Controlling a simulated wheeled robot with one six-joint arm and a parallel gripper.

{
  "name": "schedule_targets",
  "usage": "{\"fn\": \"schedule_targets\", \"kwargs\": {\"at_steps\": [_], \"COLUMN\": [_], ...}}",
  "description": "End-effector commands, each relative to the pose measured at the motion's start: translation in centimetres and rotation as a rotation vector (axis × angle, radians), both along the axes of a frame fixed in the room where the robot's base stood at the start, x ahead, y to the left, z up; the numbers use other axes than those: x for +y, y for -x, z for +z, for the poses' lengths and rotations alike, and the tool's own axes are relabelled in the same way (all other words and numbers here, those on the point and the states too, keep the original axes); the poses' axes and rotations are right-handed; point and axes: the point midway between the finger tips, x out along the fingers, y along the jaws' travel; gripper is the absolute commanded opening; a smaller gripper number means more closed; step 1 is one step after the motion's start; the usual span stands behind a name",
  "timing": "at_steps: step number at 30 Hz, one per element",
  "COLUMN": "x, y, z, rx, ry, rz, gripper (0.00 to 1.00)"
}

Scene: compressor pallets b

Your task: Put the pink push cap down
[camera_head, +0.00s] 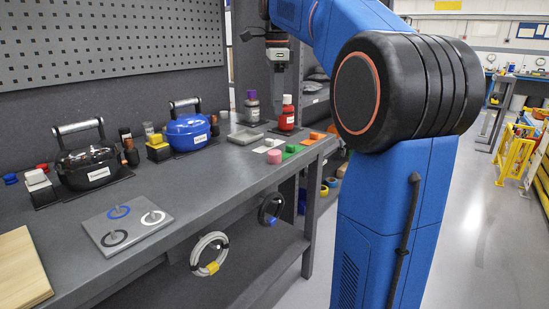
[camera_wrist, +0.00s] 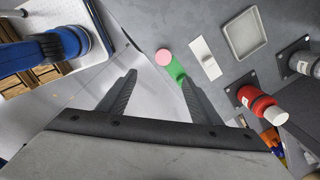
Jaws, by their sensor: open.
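The pink push cap (camera_head: 273,157) stands on the grey workbench near its front edge, at the right end. In the wrist view the pink push cap (camera_wrist: 163,57) shows as a round disc beside a green block (camera_wrist: 176,71), beyond my fingertips. My gripper (camera_wrist: 158,76) is open, with nothing between its two dark fingers. In the head view my gripper (camera_head: 278,88) hangs pointing down, well above the bench and apart from the cap.
Blue (camera_head: 188,132) and black (camera_head: 88,168) compressors sit to the left. A grey plate with ring marks (camera_head: 127,221) lies at the front.

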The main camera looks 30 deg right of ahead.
Motion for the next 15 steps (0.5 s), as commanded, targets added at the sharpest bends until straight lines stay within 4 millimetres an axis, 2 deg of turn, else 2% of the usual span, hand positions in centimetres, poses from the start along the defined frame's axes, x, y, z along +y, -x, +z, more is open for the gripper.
{"fn": "schedule_targets", "kwargs": {"at_steps": [4,7,15], "x": [-0.8,-0.9,-1.0], "y": [-0.8,-0.9,-1.0], "z": [0.5,-0.1,-4.7], "rx": [0.01,0.013,0.015], "ry": [-0.007,-0.008,-0.009], "rz": [-0.072,-0.084,-0.082], "gripper": [0.58,0.58,0.58]}}
